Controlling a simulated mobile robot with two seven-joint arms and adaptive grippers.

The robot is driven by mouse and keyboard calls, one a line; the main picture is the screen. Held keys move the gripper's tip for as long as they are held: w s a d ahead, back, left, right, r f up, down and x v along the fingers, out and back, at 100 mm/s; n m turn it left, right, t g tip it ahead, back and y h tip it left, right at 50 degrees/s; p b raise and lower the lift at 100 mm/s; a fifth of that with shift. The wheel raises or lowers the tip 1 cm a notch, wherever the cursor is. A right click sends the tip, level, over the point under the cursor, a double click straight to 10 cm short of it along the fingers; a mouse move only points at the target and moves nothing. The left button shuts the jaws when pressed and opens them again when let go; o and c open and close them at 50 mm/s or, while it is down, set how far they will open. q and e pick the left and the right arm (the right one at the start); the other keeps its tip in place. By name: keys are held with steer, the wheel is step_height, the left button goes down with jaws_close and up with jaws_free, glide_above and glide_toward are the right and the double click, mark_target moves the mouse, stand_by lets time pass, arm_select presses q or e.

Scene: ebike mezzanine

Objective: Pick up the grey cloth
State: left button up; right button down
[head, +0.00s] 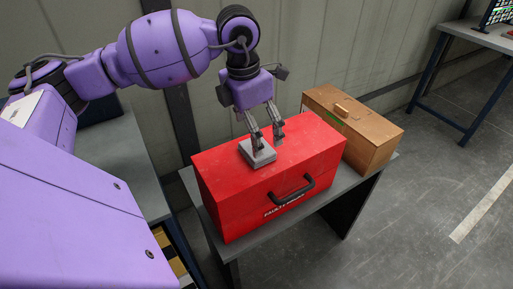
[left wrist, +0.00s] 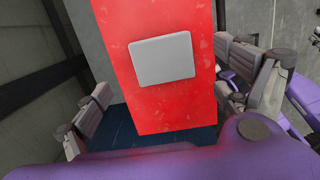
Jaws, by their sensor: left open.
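The grey cloth (head: 257,153) is a small, flat, folded square lying on top of the red case (head: 225,168). My left gripper (head: 266,143) is open, pointing down at the cloth from above; one finger overlaps the cloth in the head view. I cannot tell whether it touches. In the left wrist view the cloth (left wrist: 161,59) lies between the two spread fingers of the gripper (left wrist: 168,100), with nothing held. My right gripper is not in view.
The red case with a black handle (head: 296,192) stands on a grey table (head: 334,190). A brown wooden box (head: 374,133) stands right of it. A wall is close behind. Another table (head: 470,33) stands at the far right, with open floor between.

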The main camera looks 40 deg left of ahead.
arm_select(q)
steer(key=f, duration=0.4)
steer(key=shift+w+d+f+p, duration=0.25)
steer(key=shift+f+p, duration=0.1)
steer(key=shift+f, duration=0.05)
steer(key=c, duration=1.2)
steer(key=shift+c, duration=0.2)
steer(key=shift+r, duration=0.1)
steer(key=shift+r, duration=0.5)
steer(key=s+d+r+b, duration=0.1)
steer(key=s+d+r, duration=0.4)
steer(key=s+r, duration=0.6)
steer(key=shift+s+d+r, duration=0.2)
steer(key=shift+s+r, duration=0.2)
steer(key=shift+s, duration=0.6)
